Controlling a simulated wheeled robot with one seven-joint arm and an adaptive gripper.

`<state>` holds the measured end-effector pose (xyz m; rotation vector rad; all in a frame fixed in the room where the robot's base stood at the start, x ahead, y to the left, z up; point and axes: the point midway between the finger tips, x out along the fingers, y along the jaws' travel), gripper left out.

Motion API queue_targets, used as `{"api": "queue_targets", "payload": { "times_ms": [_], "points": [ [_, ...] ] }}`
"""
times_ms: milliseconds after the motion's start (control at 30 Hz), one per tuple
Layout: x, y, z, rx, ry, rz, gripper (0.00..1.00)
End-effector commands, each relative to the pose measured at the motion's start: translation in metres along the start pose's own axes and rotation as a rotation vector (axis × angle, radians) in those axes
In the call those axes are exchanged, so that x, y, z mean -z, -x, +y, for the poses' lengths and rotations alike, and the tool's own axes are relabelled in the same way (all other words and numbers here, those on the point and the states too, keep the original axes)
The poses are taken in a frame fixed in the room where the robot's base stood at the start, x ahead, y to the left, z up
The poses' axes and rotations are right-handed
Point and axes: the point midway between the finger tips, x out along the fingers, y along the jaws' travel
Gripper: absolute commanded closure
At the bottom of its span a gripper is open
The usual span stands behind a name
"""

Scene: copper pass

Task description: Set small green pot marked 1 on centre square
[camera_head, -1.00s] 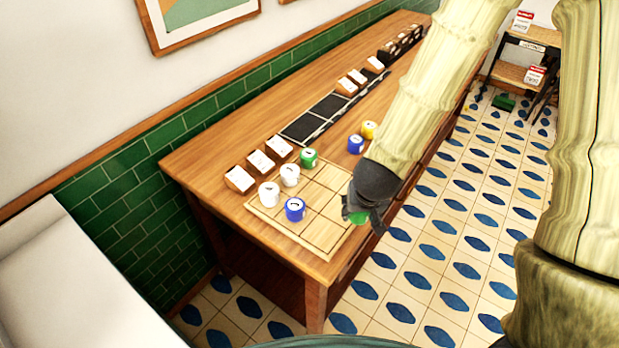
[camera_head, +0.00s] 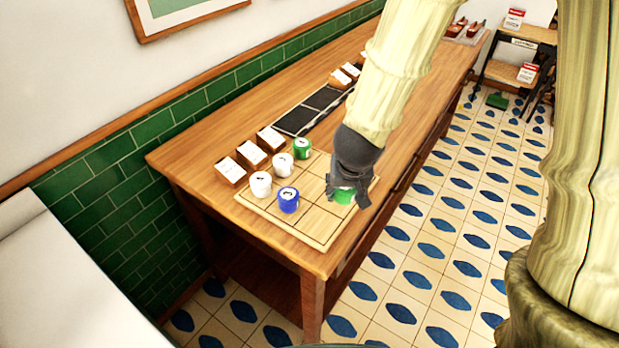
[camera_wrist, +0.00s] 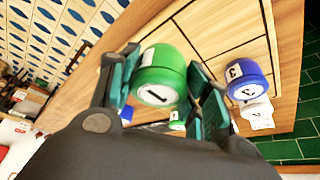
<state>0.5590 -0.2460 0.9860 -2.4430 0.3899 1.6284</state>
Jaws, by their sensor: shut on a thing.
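My gripper (camera_head: 345,190) is shut on a small green pot (camera_head: 343,196), above the right part of the gridded wooden board (camera_head: 318,238). In the wrist view the green pot (camera_wrist: 160,78) sits between the fingers, tilted in the picture, with a white label bearing a dark stroke like a 1. I cannot tell whether it touches the board. The board's central squares lie left of my gripper, between it and a blue pot (camera_head: 288,200). The blue pot also shows in the wrist view (camera_wrist: 245,82).
Two white pots (camera_head: 261,184) (camera_head: 283,163) and another green pot (camera_head: 302,148) stand along the board's far-left side. Card holders (camera_head: 250,154) and dark panels (camera_head: 300,118) lie behind. The table's front edge is close to the board. My arm hides part of the tabletop.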

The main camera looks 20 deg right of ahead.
Motion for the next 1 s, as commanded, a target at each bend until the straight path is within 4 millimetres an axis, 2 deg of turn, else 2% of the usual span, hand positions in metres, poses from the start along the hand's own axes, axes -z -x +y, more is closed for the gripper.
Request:
{"api": "queue_targets", "payload": {
  "times_ms": [267,700,1000],
  "points": [
    [0.023,-0.011,-0.025,-0.001,0.002,0.000,0.80],
    [0.071,-0.038,-0.078,-0.001,0.002,0.000,0.80],
    [0.072,-0.052,-0.085,0.001,-0.002,-0.003,0.80]
  ]
}}
